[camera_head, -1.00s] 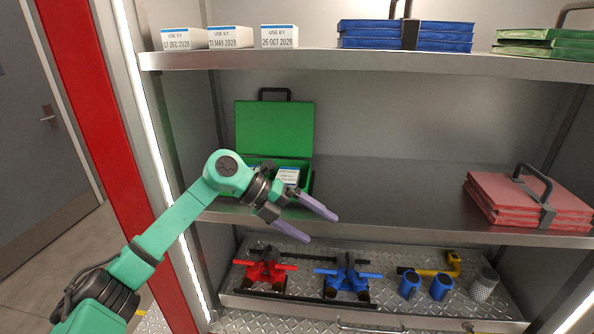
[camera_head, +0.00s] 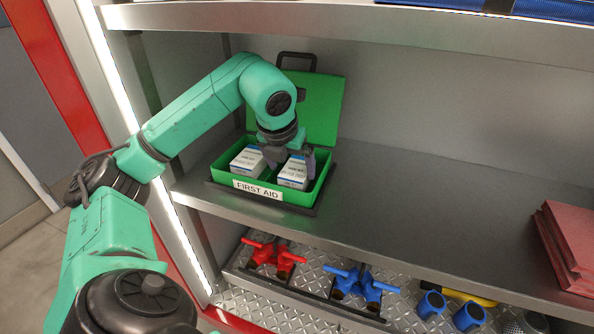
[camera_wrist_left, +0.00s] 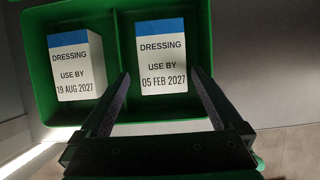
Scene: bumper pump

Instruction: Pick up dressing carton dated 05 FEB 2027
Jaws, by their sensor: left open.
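The dressing carton dated 05 FEB 2027 (camera_wrist_left: 161,60) is white with a blue band and lies in the right compartment of the green first aid box. It also shows in the head view (camera_head: 293,173). A second dressing carton, dated 19 AUG 2027 (camera_wrist_left: 77,68), lies in the left compartment; it is at the left in the head view (camera_head: 247,162). My left gripper (camera_head: 289,160) is open, pointing down over the box. In the left wrist view its fingers (camera_wrist_left: 163,92) reach either side of the 05 FEB carton's lower part, with nothing visibly clamped. My right gripper is not in view.
The first aid box (camera_head: 221,175) stands on the middle metal shelf (camera_head: 400,205), its lid (camera_head: 322,110) open behind. The upper shelf (camera_head: 330,22) overhangs. Shelf space right of the box is clear up to red folded items (camera_head: 572,245). Red (camera_head: 272,257) and blue fittings (camera_head: 360,287) sit below.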

